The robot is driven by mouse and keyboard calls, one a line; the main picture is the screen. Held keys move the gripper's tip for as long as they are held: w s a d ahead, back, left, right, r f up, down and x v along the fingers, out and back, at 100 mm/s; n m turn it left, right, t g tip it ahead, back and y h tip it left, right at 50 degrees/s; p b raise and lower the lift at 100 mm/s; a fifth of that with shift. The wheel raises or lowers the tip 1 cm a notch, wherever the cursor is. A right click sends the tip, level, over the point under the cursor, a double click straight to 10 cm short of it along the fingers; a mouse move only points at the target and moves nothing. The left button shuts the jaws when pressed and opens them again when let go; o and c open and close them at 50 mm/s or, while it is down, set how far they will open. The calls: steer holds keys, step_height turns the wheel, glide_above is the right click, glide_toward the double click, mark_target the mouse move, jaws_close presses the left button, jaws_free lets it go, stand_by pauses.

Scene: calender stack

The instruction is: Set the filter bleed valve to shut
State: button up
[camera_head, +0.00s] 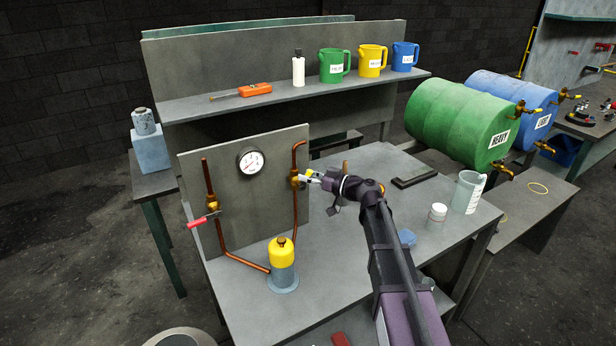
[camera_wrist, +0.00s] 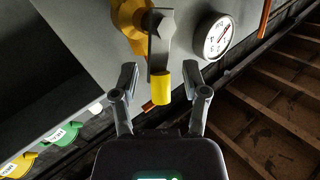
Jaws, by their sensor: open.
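A brass valve (camera_head: 296,181) sits on a copper pipe on the right side of the grey panel. In the wrist view its brass body (camera_wrist: 128,14) carries a flat grey lever with a yellow grip (camera_wrist: 162,88). My gripper (camera_head: 311,177) is at this valve. In the wrist view my gripper (camera_wrist: 163,92) is open, one finger on each side of the yellow grip, with gaps between. A second brass valve (camera_head: 211,203) with a red-gripped lever (camera_head: 200,220) is on the left pipe. No label shows which valve is the filter bleed valve.
A pressure gauge (camera_head: 251,161) is on the panel between the valves. A yellow-topped canister (camera_head: 283,252) stands on the bench in front. A white jar (camera_head: 437,214), a clear jug (camera_head: 467,191) and a dark flat block (camera_head: 413,176) are to the right of my arm.

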jaws_close()
steer(key=shift+d+f+m+b, duration=0.1)
steer(key=shift+f+m+b, duration=0.15)
steer(key=shift+b, duration=0.25)
stand_by(0.6)
steer(key=shift+w+d+f+m+t+y+b, duration=0.25)
steer(key=shift+f+m+t+b, duration=0.35)
steer(key=shift+m+t+b, duration=1.35)
steer(key=shift+w+d+f+m+t+y+b, duration=0.35)
steer(key=shift+m+t+b, duration=0.7)
steer(key=shift+m+b, duration=1.7)
steer(key=shift+w+d+f+m+t+y+b, duration=0.2)
steer(key=shift+f+m+t+b, duration=0.95)
steer(key=shift+m, duration=2)
steer(key=shift+s+d+r+t+b, duration=0.15)
steer(key=shift+r+t+b, duration=0.25)
steer(key=shift+t, duration=0.15)
jaws_free()
